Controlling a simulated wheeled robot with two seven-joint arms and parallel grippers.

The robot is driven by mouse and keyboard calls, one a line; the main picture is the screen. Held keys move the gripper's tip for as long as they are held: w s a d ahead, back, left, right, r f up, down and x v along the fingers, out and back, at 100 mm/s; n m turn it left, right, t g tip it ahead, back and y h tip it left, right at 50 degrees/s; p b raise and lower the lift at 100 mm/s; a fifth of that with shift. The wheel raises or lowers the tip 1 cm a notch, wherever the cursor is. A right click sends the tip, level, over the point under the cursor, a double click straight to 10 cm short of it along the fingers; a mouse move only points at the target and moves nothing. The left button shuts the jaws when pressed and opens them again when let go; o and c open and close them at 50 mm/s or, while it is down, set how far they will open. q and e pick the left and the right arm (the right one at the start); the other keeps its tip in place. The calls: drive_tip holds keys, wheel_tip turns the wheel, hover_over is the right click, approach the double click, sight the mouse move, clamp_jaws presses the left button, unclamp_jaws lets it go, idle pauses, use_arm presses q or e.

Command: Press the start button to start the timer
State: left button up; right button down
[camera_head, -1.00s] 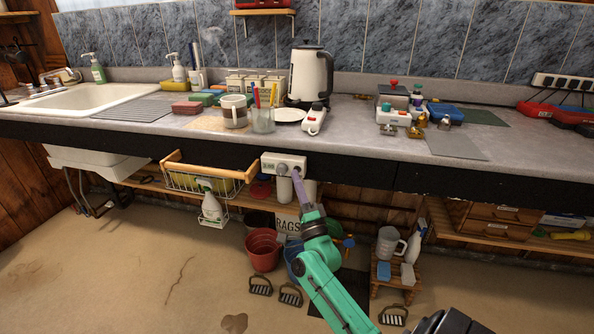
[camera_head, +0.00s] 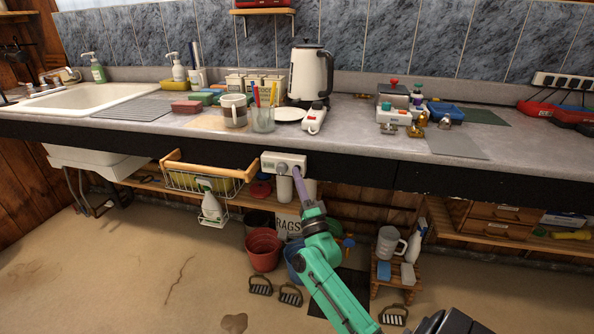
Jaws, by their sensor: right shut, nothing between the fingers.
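A white timer box (camera_head: 284,158) is fixed to the front edge of the counter, with a grey round knob (camera_head: 282,169) on its lower left part. My right gripper (camera_head: 297,172) is shut and empty, with its purple fingers pointing up at the lower right part of the box. The tips overlap the box there, and I cannot tell whether they touch it. The start button is not clearly visible; the fingertips may hide it. My left gripper is not in view.
The counter (camera_head: 345,126) above holds a kettle (camera_head: 308,75), a mug (camera_head: 234,110) and a glass jar of pens (camera_head: 262,119). A wire basket (camera_head: 200,180) hangs left of the box. Buckets, including a red one (camera_head: 263,249), stand below near my arm.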

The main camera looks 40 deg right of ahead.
drive_tip(key=shift+w+d, duration=0.2)
drive_tip(key=shift+d, duration=0.05)
idle(0.5)
drive_tip(key=shift+s+a+p, duration=0.35)
drive_tip(key=shift+s+a, duration=0.1)
drive_tip(key=shift+a, duration=0.15)
drive_tip(key=s+a+p, duration=0.2)
drive_tip(key=s+a, duration=0.1)
drive_tip(key=a, duration=0.2)
drive_tip(key=shift+s+p, duration=0.25)
drive_tip(key=shift+p, duration=0.1)
idle(0.5)
